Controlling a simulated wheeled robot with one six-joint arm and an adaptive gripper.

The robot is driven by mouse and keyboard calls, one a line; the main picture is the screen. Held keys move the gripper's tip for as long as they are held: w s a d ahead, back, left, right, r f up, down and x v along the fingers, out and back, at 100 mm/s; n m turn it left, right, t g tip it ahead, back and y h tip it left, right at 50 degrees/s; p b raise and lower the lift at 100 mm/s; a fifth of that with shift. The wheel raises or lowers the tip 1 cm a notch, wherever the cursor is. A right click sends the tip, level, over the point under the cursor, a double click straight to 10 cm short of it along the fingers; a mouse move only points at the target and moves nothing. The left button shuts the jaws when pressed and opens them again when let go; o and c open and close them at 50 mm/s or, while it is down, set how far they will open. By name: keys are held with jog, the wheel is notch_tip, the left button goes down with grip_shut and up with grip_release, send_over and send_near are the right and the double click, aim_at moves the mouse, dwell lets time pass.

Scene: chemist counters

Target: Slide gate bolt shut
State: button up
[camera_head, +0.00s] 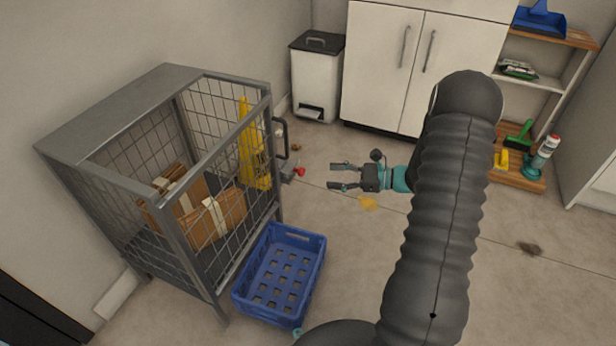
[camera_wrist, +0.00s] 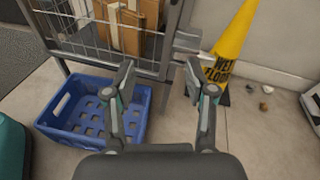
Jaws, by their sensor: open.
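A grey wire-mesh cage (camera_head: 153,75) stands at the left in the head view. A grey bolt fitting (camera_head: 288,170) with a red knob (camera_head: 300,172) sticks out at its right front edge, below a black handle (camera_head: 283,138). How far the bolt is slid cannot be told. My gripper (camera_head: 334,176) is open and empty, to the right of the red knob and apart from it, fingers pointing toward the cage. In the wrist view, my gripper (camera_wrist: 160,70) shows open fingers below the cage's post (camera_wrist: 174,45); the red knob is not visible there.
A blue crate (camera_head: 305,240) stands on the floor before the cage. A yellow wet-floor sign (camera_wrist: 235,40) stands beyond the cage. Cardboard boxes (camera_head: 215,220) lie inside the cage. A white bin (camera_head: 317,80) and cabinet (camera_head: 382,65) stand behind. Floor around my gripper is mostly clear.

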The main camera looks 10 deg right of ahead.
aim_at(304, 172)
jog(key=w+d+f+m+t, duration=0.2)
jog(key=d+f+m+t, duration=0.25)
jog(key=f, duration=0.25)
jog(key=shift+g, duration=0.25)
jog(key=x, duration=0.4)
jog(key=b+x, duration=0.1)
jog(key=x, duration=0.8)
jog(key=shift+w+f, duration=0.3)
jog(key=shift+f, duration=0.05)
grip_shut()
